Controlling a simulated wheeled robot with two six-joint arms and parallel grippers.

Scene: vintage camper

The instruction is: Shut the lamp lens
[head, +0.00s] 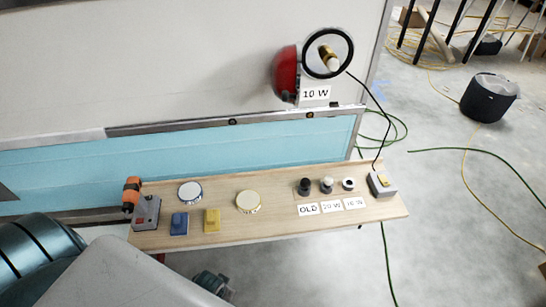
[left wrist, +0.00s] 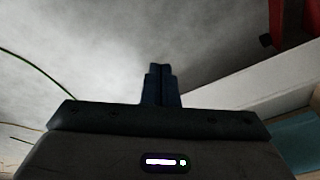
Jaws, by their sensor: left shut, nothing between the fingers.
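The lamp (head: 327,52) is on the white camper wall, with a dark round rim and a pale bulb in its middle. Its red lens (head: 286,73) stands swung open at the lamp's left side. A red piece (left wrist: 293,22), probably the lens, shows at the top right of the left wrist view, with a dark bit beside it. My left gripper (left wrist: 160,72) is shut and empty in the left wrist view, apart from the red piece. The head view does not clearly show its fingers. My right gripper is not in view.
A wooden shelf (head: 285,222) below the lamp holds discs, blue and yellow blocks, several small bulb parts and a switch box (head: 381,184). A black cable (head: 374,98) runs from the lamp down to that box. A "10 W" label (head: 315,93) sits below the lamp.

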